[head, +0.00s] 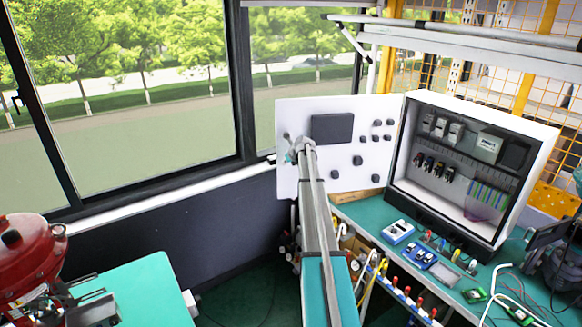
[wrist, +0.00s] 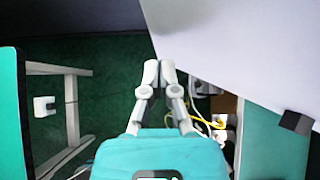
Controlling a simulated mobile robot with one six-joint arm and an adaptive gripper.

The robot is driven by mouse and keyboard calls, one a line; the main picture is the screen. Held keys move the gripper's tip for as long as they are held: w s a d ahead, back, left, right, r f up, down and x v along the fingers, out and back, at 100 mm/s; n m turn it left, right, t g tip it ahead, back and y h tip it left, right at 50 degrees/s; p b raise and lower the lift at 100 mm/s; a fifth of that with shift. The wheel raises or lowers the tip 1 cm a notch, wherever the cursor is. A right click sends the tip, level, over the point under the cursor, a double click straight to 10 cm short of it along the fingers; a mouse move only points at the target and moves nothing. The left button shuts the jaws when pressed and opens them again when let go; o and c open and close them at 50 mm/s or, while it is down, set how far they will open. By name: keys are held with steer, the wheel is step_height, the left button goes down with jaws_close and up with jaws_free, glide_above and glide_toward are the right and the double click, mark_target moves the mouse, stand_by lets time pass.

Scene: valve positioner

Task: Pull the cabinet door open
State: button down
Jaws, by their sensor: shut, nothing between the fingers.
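The cabinet (head: 548,160) stands on the green bench with its front open and its inside showing. Its white door (head: 340,107) is swung far out to the left and carries a dark rectangular panel and several black knobs. My gripper (head: 291,154) is at the left part of the door in the head view, partly hidden by my arm. In the wrist view my gripper (wrist: 159,70) has its fingertips together and empty, close to the edge of the door (wrist: 235,45). I cannot tell whether they touch the door.
The green bench (head: 360,222) below the cabinet holds a blue device (head: 419,255) and several small parts. Tools with red and yellow handles (head: 408,298) stand along its front. A green table (head: 140,290) with a red machine (head: 25,255) is at left. Windows are behind.

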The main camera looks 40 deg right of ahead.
steer(key=shift+w+d, duration=0.15)
steer(key=shift+w, duration=0.05)
steer(key=shift+s, duration=0.1)
stand_by(0.4)
steer(key=s+a+r+p, duration=0.5)
steer(key=s+r+p, duration=0.2)
steer(key=s, duration=0.2)
steer(key=shift+s, duration=0.35)
steer(key=shift+a, duration=0.1)
stand_by(0.7)
